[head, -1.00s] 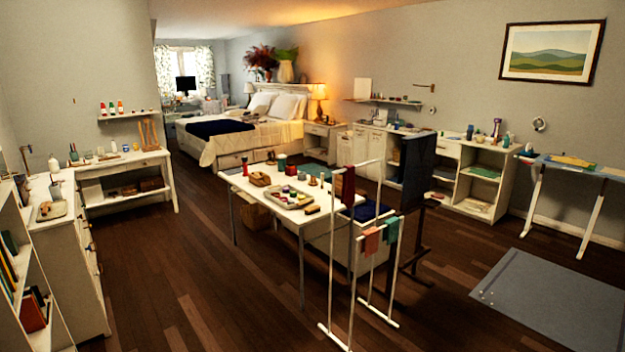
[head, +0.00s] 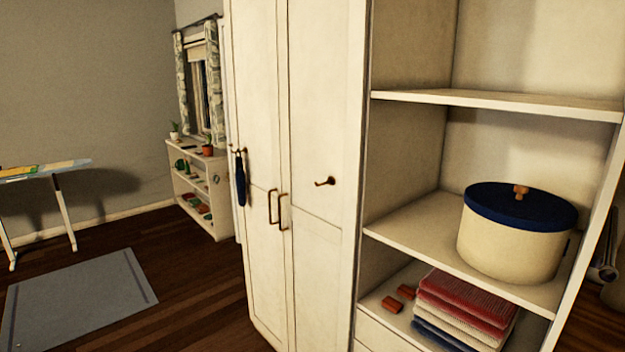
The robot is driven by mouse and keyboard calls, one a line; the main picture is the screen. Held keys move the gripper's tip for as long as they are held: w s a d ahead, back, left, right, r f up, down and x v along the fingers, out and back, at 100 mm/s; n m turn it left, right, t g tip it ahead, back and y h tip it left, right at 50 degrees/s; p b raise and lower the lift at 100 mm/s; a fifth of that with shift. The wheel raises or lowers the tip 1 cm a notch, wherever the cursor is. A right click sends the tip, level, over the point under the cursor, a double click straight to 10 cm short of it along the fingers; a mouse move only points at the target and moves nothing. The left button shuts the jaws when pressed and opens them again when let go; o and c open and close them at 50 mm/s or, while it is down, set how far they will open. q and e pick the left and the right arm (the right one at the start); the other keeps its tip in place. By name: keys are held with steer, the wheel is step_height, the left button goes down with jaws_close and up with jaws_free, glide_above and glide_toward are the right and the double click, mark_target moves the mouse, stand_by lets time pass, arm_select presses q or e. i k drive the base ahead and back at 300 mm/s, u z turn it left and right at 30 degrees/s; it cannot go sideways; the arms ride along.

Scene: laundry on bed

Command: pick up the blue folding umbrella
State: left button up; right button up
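A slim dark blue item (head: 240,180) hangs from a hook at the left edge of the white wardrobe. It looks like a folded umbrella, but it is small and I cannot be sure. It hangs upright, close to the wardrobe's door. Neither of my grippers shows in the head view.
The white wardrobe (head: 262,100) has closed doors with brown handles. Open shelves at right hold a cream round box with a blue lid (head: 513,247) and folded red and blue cloths (head: 460,305). A low white shelf (head: 216,212) stands behind. Dark floor and a grey mat (head: 85,300) lie at left.

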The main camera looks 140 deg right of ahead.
mark_target(240, 174)
steer(key=z, duration=1.15)
steer(key=k, duration=1.3)
steer(key=z, duration=2.4)
steer(key=i, duration=0.2)
steer(key=u, duration=0.15)
